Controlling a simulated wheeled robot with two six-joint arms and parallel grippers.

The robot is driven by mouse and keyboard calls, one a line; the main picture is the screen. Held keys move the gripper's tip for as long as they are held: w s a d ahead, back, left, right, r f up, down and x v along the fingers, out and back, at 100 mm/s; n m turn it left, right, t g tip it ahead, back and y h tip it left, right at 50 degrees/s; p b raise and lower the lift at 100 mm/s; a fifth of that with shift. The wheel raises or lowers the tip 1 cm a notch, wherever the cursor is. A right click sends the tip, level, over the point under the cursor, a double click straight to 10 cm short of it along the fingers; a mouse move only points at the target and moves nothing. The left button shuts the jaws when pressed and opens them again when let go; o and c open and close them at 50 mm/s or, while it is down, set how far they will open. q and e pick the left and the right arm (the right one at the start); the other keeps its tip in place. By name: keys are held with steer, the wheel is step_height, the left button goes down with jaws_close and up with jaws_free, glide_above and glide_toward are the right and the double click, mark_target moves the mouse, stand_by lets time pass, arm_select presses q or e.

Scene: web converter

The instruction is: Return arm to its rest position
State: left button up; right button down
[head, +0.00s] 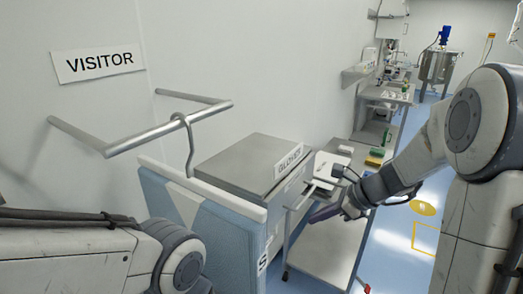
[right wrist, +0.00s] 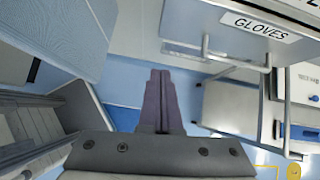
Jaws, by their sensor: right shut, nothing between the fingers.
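My right gripper (head: 322,214) is at the end of my right arm, which comes in from the right in the head view. It is held in front of the glove cabinet and the steel trolley. In the right wrist view its two purple-grey fingers (right wrist: 160,80) lie together, shut with nothing between them. Part of my left arm shows at the lower left of the head view, but its gripper is out of the picture.
The steel cabinet labelled GLOVES (head: 250,163) stands by the wall, beside a blue-and-white panel (head: 222,225). A steel rail (head: 150,135) projects below the VISITOR sign (head: 98,63). The trolley (head: 325,252) is close behind my right gripper. Blue floor (head: 395,245) is open at right.

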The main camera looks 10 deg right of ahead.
steer(key=s+a+f+n+g+h, duration=0.1)
steer(key=s+f+n+h, duration=0.35)
steer(key=n, duration=0.85)
steer(key=s+a+f+n+g+h, duration=0.1)
steer(key=s+a+f+n+h, duration=0.1)
steer(key=s+n, duration=0.8)
steer(key=s+a+r+n+g, duration=0.1)
steer(key=s+a+r+n, duration=0.1)
steer(key=s+a+n, duration=0.2)
steer(key=s+a+r+n+g+y, duration=0.1)
steer(key=s+a+r+n+g, duration=0.1)
steer(key=s+a, duration=0.5)
steer(key=a+r+n, duration=0.1)
steer(key=n, duration=0.1)
steer(key=shift+s+a+r+n, duration=0.25)
steer(key=shift+s+a+n, duration=0.05)
steer(key=shift+a+n, duration=0.1)
